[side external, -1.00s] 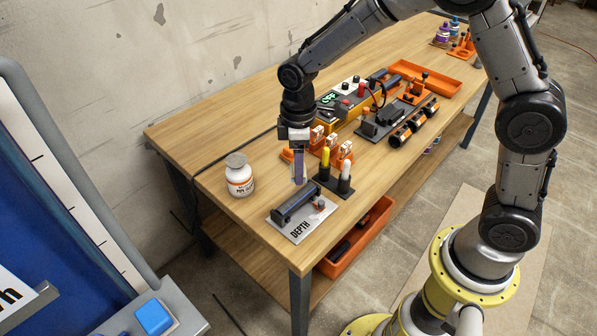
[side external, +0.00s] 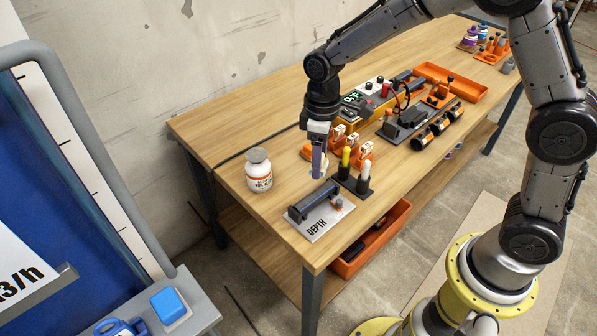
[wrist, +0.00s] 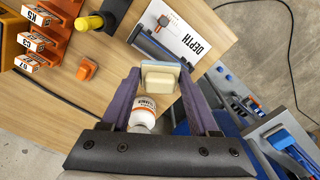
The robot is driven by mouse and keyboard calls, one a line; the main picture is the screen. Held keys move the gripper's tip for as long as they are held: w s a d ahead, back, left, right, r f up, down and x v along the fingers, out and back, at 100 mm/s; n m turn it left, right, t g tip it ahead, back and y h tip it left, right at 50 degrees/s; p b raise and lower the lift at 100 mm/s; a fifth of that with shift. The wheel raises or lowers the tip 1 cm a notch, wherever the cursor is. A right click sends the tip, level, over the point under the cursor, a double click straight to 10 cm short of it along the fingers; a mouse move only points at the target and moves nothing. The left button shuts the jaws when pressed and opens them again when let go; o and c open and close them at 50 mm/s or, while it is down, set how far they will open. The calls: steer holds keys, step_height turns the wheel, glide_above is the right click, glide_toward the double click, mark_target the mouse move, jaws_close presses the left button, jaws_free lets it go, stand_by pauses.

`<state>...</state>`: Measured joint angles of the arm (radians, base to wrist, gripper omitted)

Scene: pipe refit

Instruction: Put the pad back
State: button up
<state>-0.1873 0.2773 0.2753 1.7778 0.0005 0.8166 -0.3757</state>
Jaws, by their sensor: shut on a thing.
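My gripper (side external: 319,172) hangs above the near left part of the bench, just behind the white DEPTH card (side external: 322,224). In the wrist view its two purple fingers (wrist: 160,74) are shut on a small cream block with a blue-grey layer, which I take to be the pad (wrist: 161,83). The pad is held clear of the bench, its underside hidden. In the side view the fingers mostly hide it. The DEPTH card lies flat with a dark bar-shaped tool (side external: 313,201) on it. The pad's own place cannot be told for certain.
A white lidded bottle (side external: 259,174) stands left of my gripper. A black stand holds a yellow pen (side external: 346,157) and a white-topped one (side external: 364,176) close on the right. Orange holders with labelled tags (wrist: 38,42) stand behind. An orange tray (side external: 452,83) lies further back.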

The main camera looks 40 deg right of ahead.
steer(key=m, duration=0.1)
steer(key=d+m, duration=0.1)
steer(key=m, duration=0.1)
steer(key=shift+d+r, duration=0.1)
steer(key=m, duration=0.1)
steer(key=d+m, duration=0.1)
steer(key=shift+d+r+m, duration=0.1)
steer(key=shift+d+m, duration=0.15)
steer(key=shift+m, duration=0.05)
glide_above(288, 170)
steer(key=s, duration=0.1)
steer(key=shift+m, duration=0.4)
step_height(288, 170, down, 8)
steer(key=shift+d+f, duration=0.15)
steer(key=shift+f, duration=0.1)
steer(key=shift+w+f, duration=0.45)
steer(key=shift+f, duration=0.1)
steer(key=shift+w+f, duration=0.1)
steer(key=shift+f, duration=1.55)
